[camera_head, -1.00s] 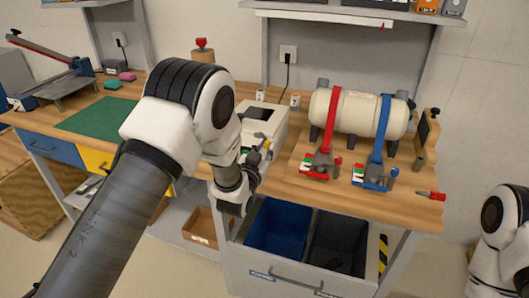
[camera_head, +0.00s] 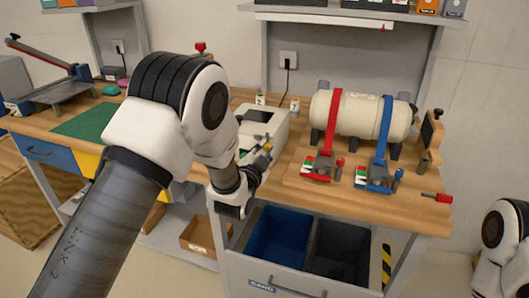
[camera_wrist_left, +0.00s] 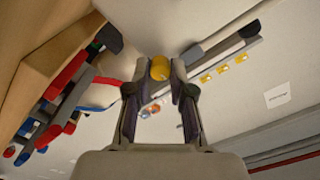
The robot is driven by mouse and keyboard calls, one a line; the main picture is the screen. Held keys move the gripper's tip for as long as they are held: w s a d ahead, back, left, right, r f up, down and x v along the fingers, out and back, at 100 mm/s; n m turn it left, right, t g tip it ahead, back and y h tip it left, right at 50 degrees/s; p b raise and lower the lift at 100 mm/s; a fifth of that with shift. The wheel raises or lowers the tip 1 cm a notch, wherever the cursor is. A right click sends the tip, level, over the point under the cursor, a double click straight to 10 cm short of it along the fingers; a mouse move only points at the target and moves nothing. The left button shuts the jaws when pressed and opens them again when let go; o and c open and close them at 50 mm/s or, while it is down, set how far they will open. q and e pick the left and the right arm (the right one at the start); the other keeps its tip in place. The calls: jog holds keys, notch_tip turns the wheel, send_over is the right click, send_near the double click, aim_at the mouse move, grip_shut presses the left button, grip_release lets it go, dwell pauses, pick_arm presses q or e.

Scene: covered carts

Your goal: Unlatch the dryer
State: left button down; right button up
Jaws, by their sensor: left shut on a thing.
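The dryer looks to be the white box-shaped machine (camera_head: 272,122) with a dark window on top, on the wooden bench. My left gripper (camera_head: 261,156) is at its front, and my arm hides part of that front. In the left wrist view my left gripper (camera_wrist_left: 160,82) is closed around a small yellow knob (camera_wrist_left: 160,68), which sits between the fingertips. The yellow tip also shows in the head view (camera_head: 267,147). The latch itself is not clearly visible. My right gripper is out of view; only part of that arm shows at the right edge.
Right of the dryer, a cream tank (camera_head: 358,114) is held by a red strap (camera_head: 332,125) and a blue strap (camera_head: 384,128) with clamps. A red-handled tool (camera_head: 437,197) lies at the bench's right end. Blue (camera_head: 278,236) and dark bins sit below.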

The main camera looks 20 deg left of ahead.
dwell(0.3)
pick_arm(q)
jog(key=c, duration=1)
grip_release()
jog(key=shift+s, duration=0.1)
jog(key=s, duration=1.1)
jog(key=shift+s+a, duration=0.2)
jog(key=shift+s, duration=0.2)
